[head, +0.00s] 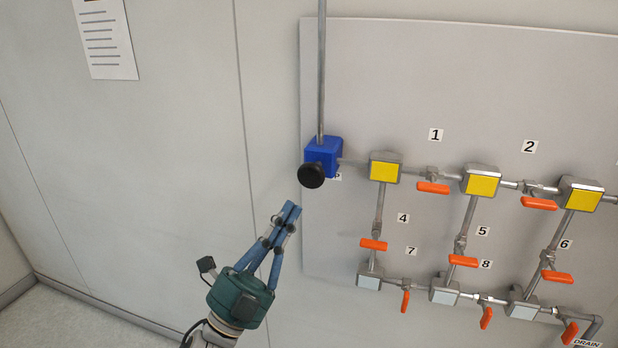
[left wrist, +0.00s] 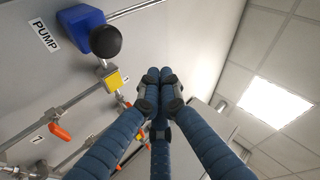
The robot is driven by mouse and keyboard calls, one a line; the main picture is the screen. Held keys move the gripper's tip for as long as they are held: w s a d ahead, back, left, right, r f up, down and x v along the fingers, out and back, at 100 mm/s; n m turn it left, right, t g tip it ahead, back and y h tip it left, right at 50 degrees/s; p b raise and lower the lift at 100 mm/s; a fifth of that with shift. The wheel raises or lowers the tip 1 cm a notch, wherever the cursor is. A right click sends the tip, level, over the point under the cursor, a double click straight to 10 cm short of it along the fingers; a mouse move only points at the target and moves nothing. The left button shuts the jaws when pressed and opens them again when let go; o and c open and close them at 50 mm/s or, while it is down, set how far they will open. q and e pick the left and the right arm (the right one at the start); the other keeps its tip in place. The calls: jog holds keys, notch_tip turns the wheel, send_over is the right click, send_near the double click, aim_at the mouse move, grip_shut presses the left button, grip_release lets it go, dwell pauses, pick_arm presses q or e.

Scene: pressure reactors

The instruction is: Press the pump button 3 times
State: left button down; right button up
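The pump is a blue box (head: 330,152) at the left end of the pipework, with a round black button (head: 311,175) on its front. In the left wrist view the black button (left wrist: 105,41) stands out from the blue box (left wrist: 80,30), beside a PUMP label (left wrist: 44,35). My left gripper (head: 291,211) is below and slightly left of the button in the head view, apart from it. Its blue fingers are together at the tips and hold nothing; the fingertips also show in the left wrist view (left wrist: 158,74). My right gripper is not in view.
A grey panel (head: 450,80) carries yellow-faced blocks (head: 384,172), grey blocks (head: 369,281), pipes and several orange valve handles (head: 433,188) to the right of the pump. A paper sheet (head: 104,38) hangs on the wall at upper left. The wall left of the panel is clear.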

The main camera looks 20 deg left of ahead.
aim_at(310, 179)
pick_arm(q)
jog(key=w+b, duration=0.2)
jog(key=w, duration=0.7)
jog(key=shift+s+d, duration=0.1)
dwell(1.4)
jog(key=shift+w, duration=0.45)
jog(key=shift+w+r+b, duration=0.1)
jog(key=shift+w+b, duration=0.95)
jog(key=shift+w, duration=0.55)
dwell(1.3)
jog(key=shift+s, duration=0.15)
jog(key=shift+s+f+p, duration=0.2)
jog(key=shift+s+p, duration=0.3)
jog(key=shift+s, duration=1.3)
jog(key=shift+s, duration=0.1)
